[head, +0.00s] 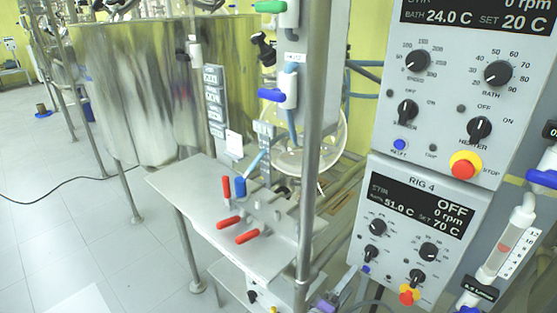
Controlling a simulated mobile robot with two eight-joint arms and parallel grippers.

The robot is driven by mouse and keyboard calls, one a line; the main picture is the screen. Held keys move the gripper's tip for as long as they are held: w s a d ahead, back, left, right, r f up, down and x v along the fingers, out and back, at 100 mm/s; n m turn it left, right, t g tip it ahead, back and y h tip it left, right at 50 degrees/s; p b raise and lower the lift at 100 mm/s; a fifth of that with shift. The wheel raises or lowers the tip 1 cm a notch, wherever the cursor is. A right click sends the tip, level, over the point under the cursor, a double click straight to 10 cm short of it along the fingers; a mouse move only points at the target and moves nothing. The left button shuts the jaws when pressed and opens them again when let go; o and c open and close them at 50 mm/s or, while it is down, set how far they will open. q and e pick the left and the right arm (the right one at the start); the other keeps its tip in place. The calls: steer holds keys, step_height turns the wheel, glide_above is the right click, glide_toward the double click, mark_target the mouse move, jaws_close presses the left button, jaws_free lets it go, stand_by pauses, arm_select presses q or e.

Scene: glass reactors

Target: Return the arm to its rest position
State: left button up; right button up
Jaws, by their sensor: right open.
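My right gripper (338,296) shows only in small part at the bottom edge, right of the steel post, and is open. Nothing shows held in it, though most of it is cut off by the frame. It is low, left of the lower control panel (415,225). My left gripper is not in view.
A steel bench (190,200) with red-handled valves (247,237) stands left of a vertical steel post (312,130). Behind is a large steel vessel (150,90). An upper control panel (460,85) and a graduated glass tube (505,245) crowd the right. Open floor (60,230) lies left.

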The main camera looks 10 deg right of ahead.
steer(key=s+f+m+g+y, duration=0.3)
steer(key=s+y, duration=0.1)
steer(key=s, duration=0.4)
steer(key=s+f+m+g+y, duration=0.25)
steer(key=s+g+y, duration=0.2)
steer(key=s, duration=0.45)
steer(key=s+a+r+m+y, duration=0.1)
steer(key=s+a+m+y, duration=0.2)
steer(key=s+a+y, duration=0.3)
arm_select(q)
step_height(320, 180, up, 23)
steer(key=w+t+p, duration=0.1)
steer(key=p, duration=1.9)
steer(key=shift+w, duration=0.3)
arm_select(e)
step_height(320, 180, up, 22)
steer(key=w+a+t, duration=0.1)
steer(key=shift+w+h, duration=0.15)
steer(key=shift+h, duration=0.3)
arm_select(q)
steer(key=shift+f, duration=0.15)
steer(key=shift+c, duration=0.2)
arm_select(e)
steer(key=shift+f+t, duration=0.1)
steer(key=shift+t, duration=0.15)
steer(key=shift+c, duration=0.2)
